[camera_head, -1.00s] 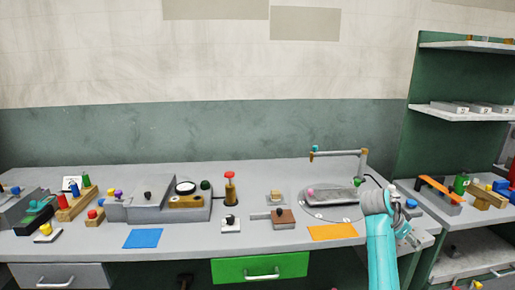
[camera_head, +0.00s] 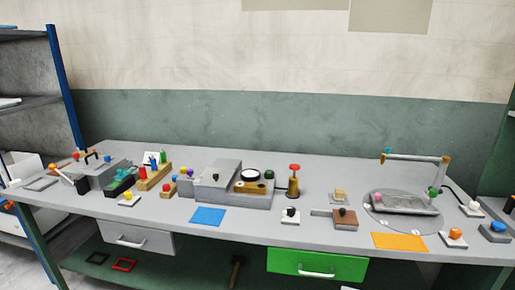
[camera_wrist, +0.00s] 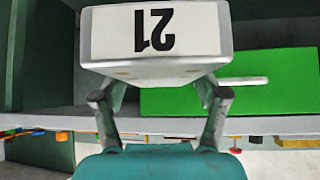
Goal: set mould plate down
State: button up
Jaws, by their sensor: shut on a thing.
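The mould plate (camera_wrist: 155,68) is a pale grey block with a white face marked "21", which appears upside down in the wrist view. My gripper (camera_wrist: 162,88) is shut on it, with one finger at each side of its lower edge in that view. The plate's far side is hidden. My gripper and the plate do not show in the head view. On the bench in the head view lie a blue mat (camera_head: 207,216) and an orange mat (camera_head: 400,241). I cannot tell which place is for the plate.
The long grey bench (camera_head: 250,226) carries several fixtures. A round plate with a tray (camera_head: 403,204) stands at right, a red-topped post (camera_head: 294,182) near the middle. The green drawer (camera_head: 317,264) is below the front edge. A shelf rack (camera_head: 35,75) stands at left.

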jog(key=s+a+f+n+y, duration=0.2)
jog(key=s+a, duration=0.1)
jog(key=a, duration=0.4)
jog(key=s+a+f+n+y, duration=0.1)
jog(key=s+a+f+n, duration=0.15)
jog(key=a, duration=0.35)
jog(key=s+a+f, duration=0.1)
jog(key=s+f, duration=0.4)
jog(key=f, duration=0.2)
jog(key=shift+s+t+y, duration=0.25)
jog(key=shift+t+y, duration=0.05)
jog(key=shift+t, duration=0.1)
